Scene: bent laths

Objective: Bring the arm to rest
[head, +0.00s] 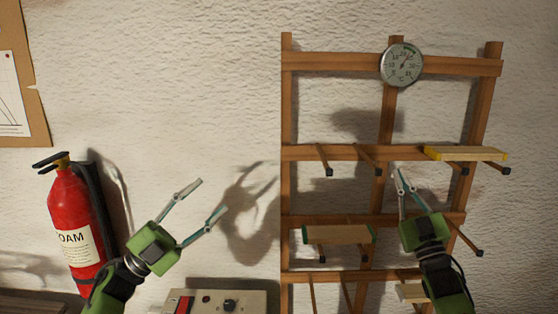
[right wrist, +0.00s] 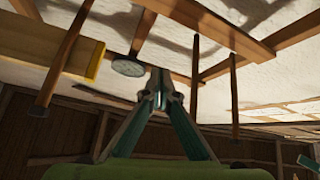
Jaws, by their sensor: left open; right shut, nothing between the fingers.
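My left gripper (head: 205,205) is open and empty in the head view, in front of the bare wall between the fire extinguisher and the wooden rack. My right gripper (head: 399,171) is shut and empty in front of the rack (head: 340,152), below its upper shelf rail. It also shows in the right wrist view (right wrist: 159,88), its fingers meeting at the tips. A yellow-ended lath (head: 467,153) lies on the upper right pegs; it also shows in the right wrist view (right wrist: 45,45). A green-ended lath (head: 338,235) lies on the pegs lower left.
A red fire extinguisher (head: 70,205) hangs at the left. A control box (head: 215,301) with a knob is at the bottom. A round thermometer (head: 402,64) is on the rack's top. Another pale piece (head: 410,292) is partly hidden behind my right arm. Several pegs stick out.

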